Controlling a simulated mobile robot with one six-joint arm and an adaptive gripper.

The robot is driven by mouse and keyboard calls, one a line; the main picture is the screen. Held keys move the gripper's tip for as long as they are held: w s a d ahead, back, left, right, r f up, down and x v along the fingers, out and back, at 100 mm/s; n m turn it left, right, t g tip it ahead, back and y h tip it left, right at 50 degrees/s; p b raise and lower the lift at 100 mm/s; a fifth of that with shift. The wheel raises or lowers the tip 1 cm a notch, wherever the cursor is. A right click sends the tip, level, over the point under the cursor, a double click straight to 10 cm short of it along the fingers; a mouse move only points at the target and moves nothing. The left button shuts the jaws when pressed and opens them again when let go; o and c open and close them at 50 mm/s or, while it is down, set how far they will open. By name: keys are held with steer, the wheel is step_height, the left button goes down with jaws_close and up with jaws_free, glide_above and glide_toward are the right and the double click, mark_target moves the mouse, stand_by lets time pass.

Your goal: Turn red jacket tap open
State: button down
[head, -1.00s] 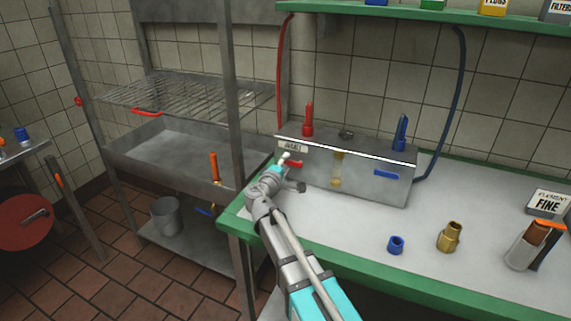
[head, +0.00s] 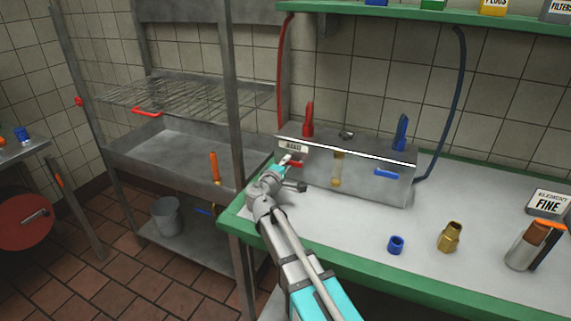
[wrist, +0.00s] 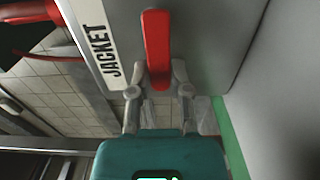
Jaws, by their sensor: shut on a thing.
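The red jacket tap lever (wrist: 157,45) is on the front of a grey metal box, beside a white label reading JACKET (wrist: 104,60). In the wrist view it runs up the picture from between my fingertips. In the head view only a short red piece of the lever (head: 296,164) shows beside my gripper (head: 287,161). In the wrist view my gripper (wrist: 158,90) is shut on the lever's near end, one finger on each side.
The grey box (head: 345,180) stands on a white, green-edged bench, with a blue lever (head: 387,174) on its right. A blue ring (head: 396,245), a brass fitting (head: 449,237) and a filter element (head: 530,245) lie to the right. A metal post (head: 232,110) rises left.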

mark_target(294, 169)
steer(key=shift+f, duration=0.1)
steer(key=n, duration=0.2)
steer(key=f+n+b, duration=0.1)
steer(key=n, duration=0.1)
steer(key=f+n+b, duration=0.1)
steer(key=shift+s+d+n, duration=0.1)
steer(key=shift+d+n, duration=0.2)
steer(key=shift+n, duration=0.1)
steer(key=n, duration=0.2)
steer(key=d+f+n+b, duration=0.1)
steer(key=n, duration=0.1)
steer(key=shift+s+f+n, duration=0.1)
steer(key=shift+s+n, duration=0.1)
steer(key=shift+n, duration=0.1)
steer(key=c, duration=0.6)
jaws_free()
steer(key=shift+o, duration=0.2)
steer(key=shift+v, duration=6)
